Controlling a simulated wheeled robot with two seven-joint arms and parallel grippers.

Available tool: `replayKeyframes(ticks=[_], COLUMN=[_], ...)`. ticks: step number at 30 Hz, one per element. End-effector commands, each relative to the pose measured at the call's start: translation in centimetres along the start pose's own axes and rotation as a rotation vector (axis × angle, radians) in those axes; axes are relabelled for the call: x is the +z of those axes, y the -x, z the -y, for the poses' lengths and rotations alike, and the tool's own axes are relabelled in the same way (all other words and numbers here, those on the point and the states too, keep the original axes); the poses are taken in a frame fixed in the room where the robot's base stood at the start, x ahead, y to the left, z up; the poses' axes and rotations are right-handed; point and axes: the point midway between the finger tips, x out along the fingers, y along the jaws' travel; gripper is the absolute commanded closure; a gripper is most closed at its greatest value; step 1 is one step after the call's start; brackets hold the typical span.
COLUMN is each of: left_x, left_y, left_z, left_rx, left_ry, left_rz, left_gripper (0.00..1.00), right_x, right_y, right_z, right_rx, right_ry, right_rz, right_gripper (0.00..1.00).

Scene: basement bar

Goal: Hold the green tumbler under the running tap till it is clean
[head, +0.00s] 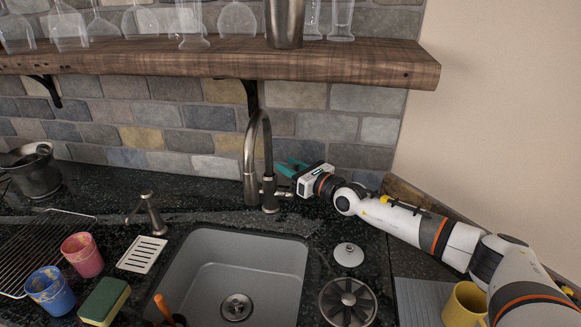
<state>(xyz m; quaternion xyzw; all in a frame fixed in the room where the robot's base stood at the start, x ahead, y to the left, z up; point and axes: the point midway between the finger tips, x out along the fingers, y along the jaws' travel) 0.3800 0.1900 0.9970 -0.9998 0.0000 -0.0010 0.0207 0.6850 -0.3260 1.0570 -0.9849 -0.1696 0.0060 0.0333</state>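The tap (251,160) is a tall curved metal faucet behind the sink (207,275), with a side lever (284,193) on its right. No water shows under its spout. My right gripper (288,167), with teal fingers, is just right of the tap, above and behind the lever. Its fingers look apart with nothing between them; I cannot tell whether it touches the tap. No green tumbler shows. A pink tumbler (83,256) and a blue tumbler (50,291), both with smeared marks, stand left of the sink. My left gripper is not in view.
A green and yellow sponge (104,301), soap dispenser (150,217) and white slotted dish (142,254) are left of the sink. A wire rack (38,250) is farther left. A white stopper (348,254), round strainer (347,302) and yellow mug (464,305) are right. A glass-laden shelf (200,60) overhangs.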

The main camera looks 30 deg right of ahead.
Motion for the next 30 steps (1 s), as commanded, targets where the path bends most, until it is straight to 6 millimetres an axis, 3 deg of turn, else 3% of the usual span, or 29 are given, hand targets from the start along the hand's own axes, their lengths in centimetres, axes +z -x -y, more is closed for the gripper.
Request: replayKeyframes(ticks=[1,7,14,21,30], left_x=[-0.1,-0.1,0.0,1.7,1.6], left_y=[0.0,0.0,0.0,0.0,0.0], left_z=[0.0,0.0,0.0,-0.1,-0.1], left_rx=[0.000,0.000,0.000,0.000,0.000], left_ry=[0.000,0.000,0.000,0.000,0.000], left_rz=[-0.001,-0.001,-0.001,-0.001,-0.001], left_gripper=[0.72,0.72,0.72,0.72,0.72], right_x=[0.0,0.0,0.1,0.3,0.0], right_y=[0.0,0.0,0.1,0.6,0.7], right_z=[0.0,0.0,0.0,0.9,1.0], right_rx=[0.000,0.000,0.000,-0.005,-0.004], right_ry=[0.000,0.000,0.002,0.099,0.110], right_rz=[0.000,0.000,-0.002,-0.067,-0.074], right_gripper=[0.69,1.00,1.00,1.00,1.00])
